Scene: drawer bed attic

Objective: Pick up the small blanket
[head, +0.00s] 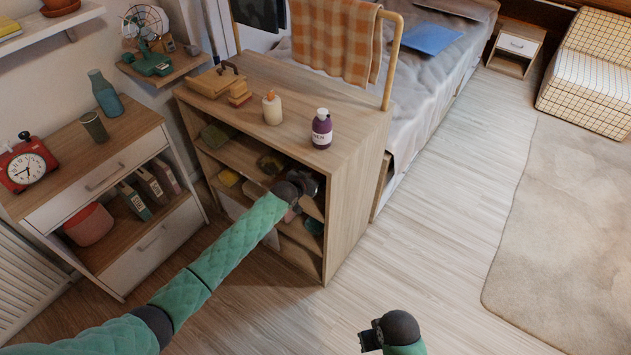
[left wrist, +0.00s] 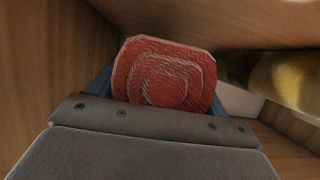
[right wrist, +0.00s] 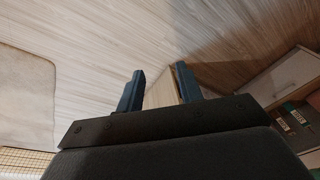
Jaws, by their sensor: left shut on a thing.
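A red, ribbed, folded cloth, which looks like the small blanket (left wrist: 163,75), fills the space between the fingers of my left gripper (left wrist: 160,95) in the left wrist view. My left gripper (head: 305,190) is shut on it and reaches into a compartment of the wooden shelf unit (head: 345,190). In the head view my arm and gripper largely hide the cloth. My right gripper (right wrist: 160,88) is open and empty over bare floor.
Wooden walls close in on the left gripper, with a yellowish rounded object (left wrist: 290,78) at its right. An orange checked cloth (head: 335,40) hangs on a rail. Floor (head: 440,220) at right is clear.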

